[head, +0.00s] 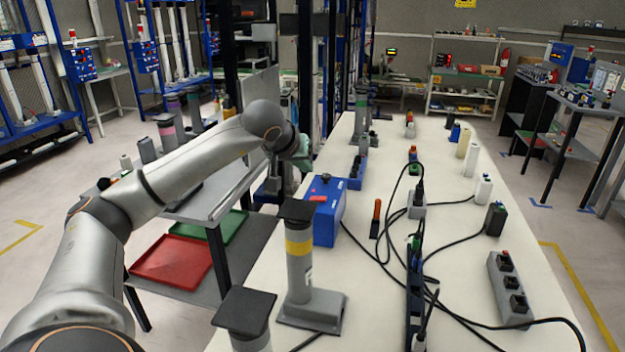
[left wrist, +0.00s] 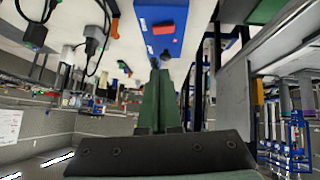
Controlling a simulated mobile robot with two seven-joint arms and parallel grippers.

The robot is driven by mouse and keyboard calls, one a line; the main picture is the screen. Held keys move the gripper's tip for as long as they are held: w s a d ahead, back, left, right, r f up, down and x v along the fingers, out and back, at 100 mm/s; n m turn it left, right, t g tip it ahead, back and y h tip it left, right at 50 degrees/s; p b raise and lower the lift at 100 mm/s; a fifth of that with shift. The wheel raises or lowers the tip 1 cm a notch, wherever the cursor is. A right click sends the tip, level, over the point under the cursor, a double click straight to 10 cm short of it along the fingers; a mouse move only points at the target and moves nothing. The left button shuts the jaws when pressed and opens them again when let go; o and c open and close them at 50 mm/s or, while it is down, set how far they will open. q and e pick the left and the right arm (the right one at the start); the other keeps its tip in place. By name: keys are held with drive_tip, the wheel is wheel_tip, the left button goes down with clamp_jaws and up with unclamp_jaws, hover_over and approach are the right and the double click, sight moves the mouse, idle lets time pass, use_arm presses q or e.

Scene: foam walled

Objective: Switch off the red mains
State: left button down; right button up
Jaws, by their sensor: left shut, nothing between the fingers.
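A blue box (head: 325,222) stands on the left part of the long white table. It has a small red part (head: 318,198) on its top and a dark knob beside it. In the left wrist view, which looks upside down, a blue box (left wrist: 146,13) with a red switch (left wrist: 163,28) shows at the top. My left gripper (head: 303,157) is behind the blue box in the head view, near the table's left edge. Its green fingers (left wrist: 158,72) are shut, empty and apart from the red switch. My right gripper is not in view.
A grey post with a yellow band (head: 299,243) stands just in front of the box. Black cables and power strips (head: 414,285) spread over the middle of the table. A lower side table with a red tray (head: 172,262) and a green tray (head: 222,228) is on the left.

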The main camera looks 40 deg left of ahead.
use_arm(q)
hover_over(322, 197)
drive_tip(key=s, duration=0.3)
drive_tip(key=f, duration=0.5)
drive_tip(key=shift+d+f, duration=0.3)
drive_tip(key=shift+f, duration=0.1)
drive_tip(key=f, duration=0.3)
drive_tip(key=shift+w+f, duration=0.25)
drive_tip(key=shift+w, duration=0.1)
drive_tip(key=shift+d+f, duration=0.1)
drive_tip(key=shift+f, duration=0.45)
drive_tip(key=shift+f, duration=0.1)
drive_tip(key=shift+w+d+f, duration=0.1)
drive_tip(key=shift+d+f, duration=0.1)
drive_tip(key=shift+f, duration=0.05)
drive_tip(key=shift+a, duration=0.1)
